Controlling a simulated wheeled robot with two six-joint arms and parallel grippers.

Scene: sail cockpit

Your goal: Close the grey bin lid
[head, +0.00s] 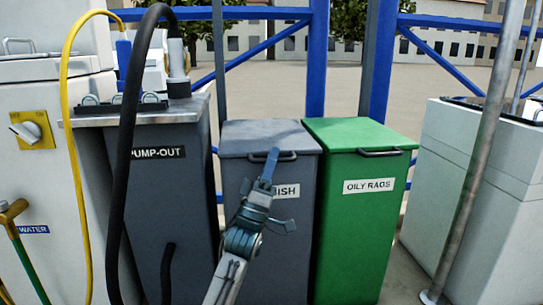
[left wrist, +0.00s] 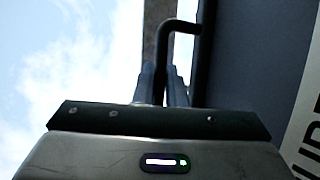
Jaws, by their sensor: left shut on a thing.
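The grey bin (head: 283,235) stands in the middle of the head view, with a white label ending in "ISH" partly hidden by my arm. Its grey lid (head: 262,133) lies flat across the top, level with the green bin's lid; I see no gap under it. My left gripper (head: 269,168) is at the front edge of the lid, shut on the dark lid handle (head: 286,156). In the left wrist view the bent handle bar (left wrist: 182,27) runs down between the fingers (left wrist: 163,85). My right gripper is not in view.
A green bin (head: 350,225) labelled "OILY RAGS" stands close on the right. A dark pump-out cabinet (head: 158,215) with a black hose (head: 126,150) stands on the left. A metal pole (head: 478,155) and a white cabinet (head: 480,190) are at far right.

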